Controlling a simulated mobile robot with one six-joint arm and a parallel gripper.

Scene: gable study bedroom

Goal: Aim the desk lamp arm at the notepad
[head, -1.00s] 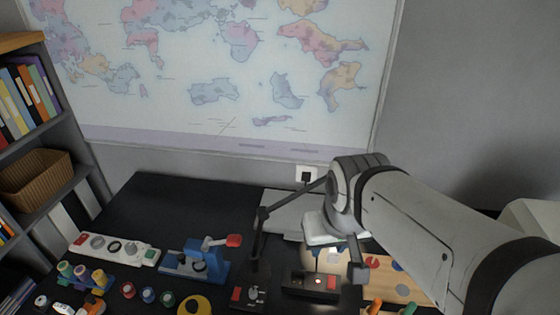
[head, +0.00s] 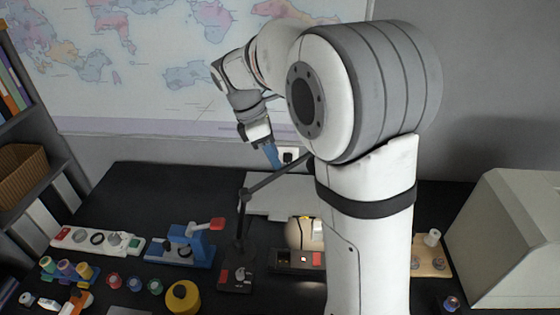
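The desk lamp has a thin black jointed arm (head: 262,188) on an upright post above a dark base (head: 236,280) with a red patch and a knob. The lamp arm slopes up to the right and passes behind my arm, so its head is hidden. My gripper (head: 272,155) points down, with blue fingers, in front of the wall and near the lamp arm. I cannot tell whether it touches the lamp arm, or how far apart its fingers are. A pale flat pad (head: 262,207) lies behind the lamp post; I cannot tell whether it is the notepad.
A blue clamp-like device with a red handle (head: 185,245) and a white strip (head: 95,240) stand to the left. A black switch box (head: 298,261) sits right of the lamp base. A large beige box (head: 510,240) stands at the right. The desk's back left is clear.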

